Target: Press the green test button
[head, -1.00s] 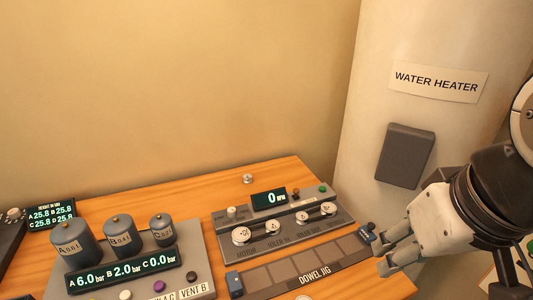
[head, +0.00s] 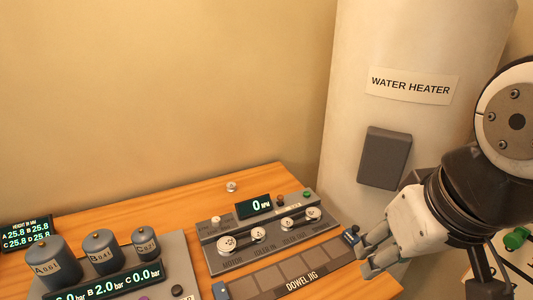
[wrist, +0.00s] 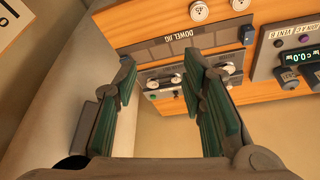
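A small green button (head: 308,192) sits at the back right of the grey motor unit, beside a 0 RPM display (head: 254,206). A larger green knob or button (head: 515,239) shows at the right edge, partly cut off, on a pale panel behind my arm. I cannot read a test label on either. My gripper (head: 366,257) is at the right of the bench, near the dowel jig's right end and apart from both green parts. In the wrist view my gripper (wrist: 160,62) has its fingers wide apart with nothing between them; the motor unit (wrist: 165,84) shows beyond them.
The dowel jig (head: 285,277) lies in front of the motor unit. Pressure cylinders (head: 102,253) and displays stand at left on the wooden bench (head: 130,220). The water heater (head: 350,90) with a grey box (head: 385,157) rises behind my gripper. Bare wood lies at the back.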

